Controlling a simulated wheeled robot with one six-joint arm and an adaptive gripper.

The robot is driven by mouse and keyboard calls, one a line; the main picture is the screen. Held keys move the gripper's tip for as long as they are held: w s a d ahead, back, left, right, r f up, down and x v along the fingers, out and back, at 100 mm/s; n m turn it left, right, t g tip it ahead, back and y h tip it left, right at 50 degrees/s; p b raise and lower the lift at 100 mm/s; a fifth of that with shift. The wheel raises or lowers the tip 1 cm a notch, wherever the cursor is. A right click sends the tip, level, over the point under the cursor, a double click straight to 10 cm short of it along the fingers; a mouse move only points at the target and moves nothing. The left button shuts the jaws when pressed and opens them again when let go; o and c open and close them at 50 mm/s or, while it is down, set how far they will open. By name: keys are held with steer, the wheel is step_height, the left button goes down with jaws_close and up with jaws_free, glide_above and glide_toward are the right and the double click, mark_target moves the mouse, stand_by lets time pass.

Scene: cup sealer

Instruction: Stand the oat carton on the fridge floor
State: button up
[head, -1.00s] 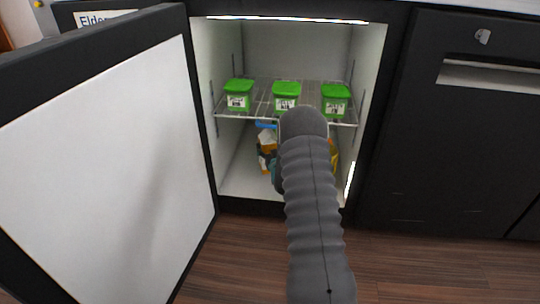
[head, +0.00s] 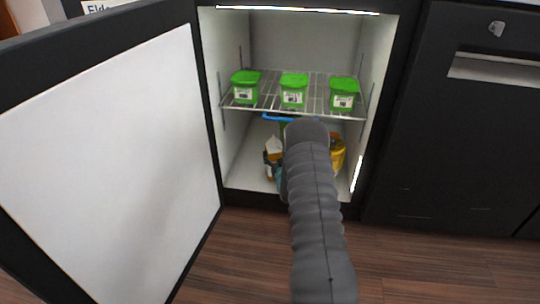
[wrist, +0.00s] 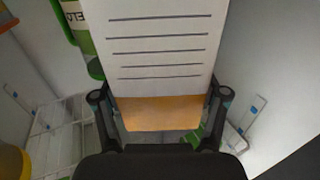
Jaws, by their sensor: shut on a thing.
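The oat carton shows close up in the wrist view as a white panel with printed lines and a tan band (wrist: 160,45). My gripper (wrist: 160,108) is shut on it, with one dark finger at each side. In the head view, a carton with a white top and tan and dark sides (head: 271,152) shows just left of my arm, low in the fridge, and seems to be the held one. My arm hides my gripper there. The fridge floor (head: 240,178) is white and partly hidden. I cannot tell whether the carton touches it.
A wire shelf (head: 316,100) above bears three green-lidded tubs (head: 293,91). The open door (head: 110,150) is on the left. Some floor at front left is clear.

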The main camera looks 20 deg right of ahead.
steer(key=o, duration=1.8)
steer(key=shift+f, duration=0.1)
